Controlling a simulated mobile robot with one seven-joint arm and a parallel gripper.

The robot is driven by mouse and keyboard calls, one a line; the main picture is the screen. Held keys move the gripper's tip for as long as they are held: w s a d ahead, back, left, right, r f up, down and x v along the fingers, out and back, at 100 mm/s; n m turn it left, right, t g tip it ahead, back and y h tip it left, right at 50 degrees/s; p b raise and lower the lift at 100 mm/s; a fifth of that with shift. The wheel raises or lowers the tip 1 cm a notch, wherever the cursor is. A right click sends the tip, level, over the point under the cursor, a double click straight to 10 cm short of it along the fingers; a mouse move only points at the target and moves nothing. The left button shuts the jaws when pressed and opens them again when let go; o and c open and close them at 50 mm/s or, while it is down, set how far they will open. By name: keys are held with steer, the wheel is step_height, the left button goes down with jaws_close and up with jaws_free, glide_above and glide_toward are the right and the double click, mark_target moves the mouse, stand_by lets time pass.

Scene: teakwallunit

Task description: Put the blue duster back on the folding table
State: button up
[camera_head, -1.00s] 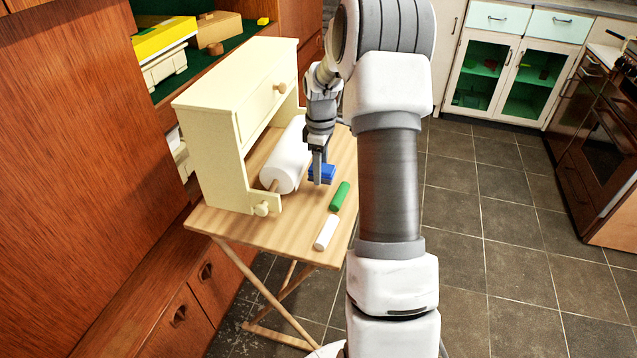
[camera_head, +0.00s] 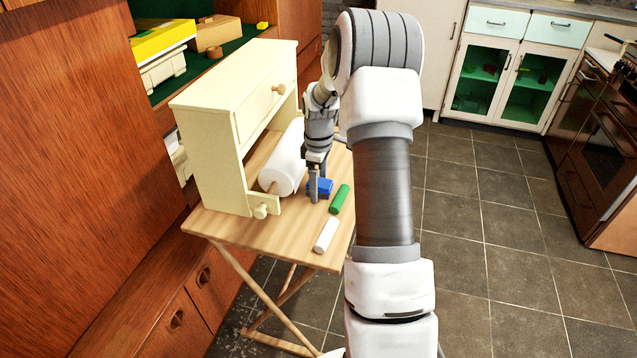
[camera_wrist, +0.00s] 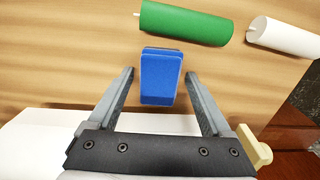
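The blue duster (camera_head: 322,187) is a small blue block that appears to lie on the folding table (camera_head: 297,236), beside the green roll. My gripper (camera_head: 318,190) points down over the table at the duster. In the wrist view, the duster (camera_wrist: 161,77) sits between the spread fingers of my gripper (camera_wrist: 161,73). A gap shows on each side, so the gripper is open and not clamped on it. The duster's underside is hidden, so its contact with the wood cannot be seen fully.
A green roll (camera_head: 339,198) and a white roll (camera_head: 326,235) lie near the table's right edge. A large white paper roll (camera_head: 282,172) in a cream cabinet (camera_head: 212,150) stands close on the left.

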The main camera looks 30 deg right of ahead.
step_height(320, 180, up, 12)
steer(key=p, duration=0.3)
steer(key=shift+r, duration=0.2)
stand_by(0.6)
